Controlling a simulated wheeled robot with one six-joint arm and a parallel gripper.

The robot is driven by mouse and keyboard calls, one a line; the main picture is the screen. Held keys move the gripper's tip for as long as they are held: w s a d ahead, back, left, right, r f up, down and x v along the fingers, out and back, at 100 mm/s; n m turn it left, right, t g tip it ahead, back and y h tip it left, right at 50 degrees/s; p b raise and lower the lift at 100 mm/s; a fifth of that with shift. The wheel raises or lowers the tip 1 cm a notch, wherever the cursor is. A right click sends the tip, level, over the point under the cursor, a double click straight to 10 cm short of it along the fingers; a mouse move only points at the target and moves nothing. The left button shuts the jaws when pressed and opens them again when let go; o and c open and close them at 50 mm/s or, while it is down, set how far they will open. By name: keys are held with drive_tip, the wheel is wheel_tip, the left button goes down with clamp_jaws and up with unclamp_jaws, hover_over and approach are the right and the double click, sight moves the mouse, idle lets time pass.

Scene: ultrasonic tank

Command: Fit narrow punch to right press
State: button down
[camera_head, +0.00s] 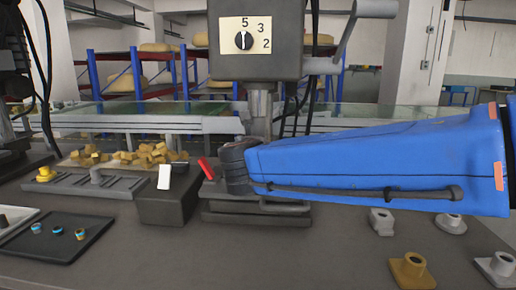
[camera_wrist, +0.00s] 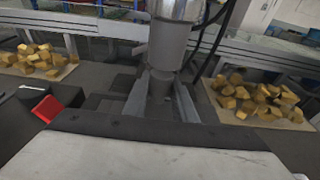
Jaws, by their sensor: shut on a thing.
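The press in the middle of the head view has a grey head (camera_head: 254,65) with a 5-3-2 dial plate and a lever. Its ram (camera_head: 260,108) hangs below the head and shows large in the wrist view (camera_wrist: 168,45). My gripper (camera_wrist: 161,98) reaches in under the ram, its two fingers shut on a short grey cylinder, apparently the narrow punch (camera_wrist: 158,86). The punch looks upright, just under the ram's lower end; whether they touch I cannot tell. In the head view my blue arm comes from the right and hides the fingers and punch.
A grey box (camera_head: 165,205) with a white card and a red piece (camera_head: 206,168) stand left of the press base (camera_head: 255,217). A black tray (camera_head: 60,238) with small parts lies front left. Flanged pieces, one yellow (camera_head: 412,272), stand front right. Yellow blocks (camera_head: 150,155) lie behind.

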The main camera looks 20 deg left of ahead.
drive_tip(key=shift+r, duration=0.6)
idle(1.3)
drive_tip(key=c, duration=0.8)
unclamp_jaws()
drive_tip(key=shift+s, duration=0.1)
drive_tip(key=v, duration=0.8)
drive_tip(key=shift+s+d+r, duration=0.1)
drive_tip(key=shift+s+r, duration=0.05)
drive_tip(key=shift+s, duration=0.25)
drive_tip(key=shift+s, duration=0.1)
idle(0.5)
